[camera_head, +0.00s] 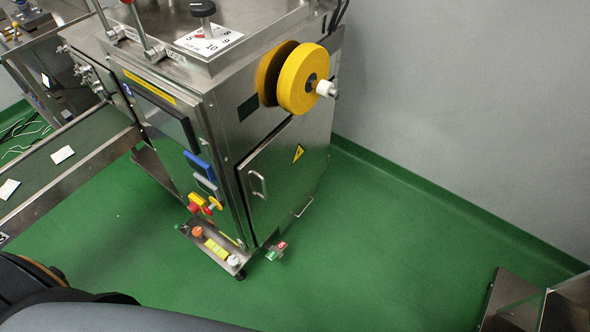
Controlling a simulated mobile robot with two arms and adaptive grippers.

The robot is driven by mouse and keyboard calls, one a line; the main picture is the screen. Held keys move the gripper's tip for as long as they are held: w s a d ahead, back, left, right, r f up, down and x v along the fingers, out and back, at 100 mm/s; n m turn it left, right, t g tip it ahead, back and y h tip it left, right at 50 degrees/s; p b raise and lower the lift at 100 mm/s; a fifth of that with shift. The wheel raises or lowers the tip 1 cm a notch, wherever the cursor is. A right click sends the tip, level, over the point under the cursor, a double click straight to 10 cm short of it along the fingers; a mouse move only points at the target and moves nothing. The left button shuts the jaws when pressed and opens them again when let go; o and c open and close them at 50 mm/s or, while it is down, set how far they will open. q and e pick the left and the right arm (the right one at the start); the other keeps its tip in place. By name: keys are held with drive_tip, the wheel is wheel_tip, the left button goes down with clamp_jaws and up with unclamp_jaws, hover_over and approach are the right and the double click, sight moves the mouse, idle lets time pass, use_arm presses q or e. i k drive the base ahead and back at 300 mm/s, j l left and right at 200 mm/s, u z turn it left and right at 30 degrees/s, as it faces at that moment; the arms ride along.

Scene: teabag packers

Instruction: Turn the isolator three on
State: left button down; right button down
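A steel packing machine (270,150) stands in the middle of the view. On its front lower corner is a red-and-yellow rotary switch (206,204), which may be an isolator. I cannot read a number on it or tell its position. A small red-and-green piece (277,250) is at the machine's right foot. Which part is isolator three cannot be told. Neither of my grippers is in view.
A conveyor (60,165) with white teabag packets runs left from the machine. A yellow reel (302,79) sticks out on the right side, above a closed door (285,170). Green floor (370,260) is clear to the right, up to a grey wall and a steel frame (510,300).

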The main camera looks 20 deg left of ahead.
sight(193, 208)
drive_tip(key=u, duration=1.45)
drive_tip(key=i+j+z, duration=0.1)
drive_tip(key=j, duration=0.35)
drive_tip(key=i+j+z, duration=0.1)
drive_tip(key=j, duration=0.4)
drive_tip(key=i+j+z, duration=0.1)
drive_tip(key=j, duration=0.4)
drive_tip(key=i+j, duration=0.15)
drive_tip(key=j, duration=0.35)
drive_tip(key=z, duration=0.05)
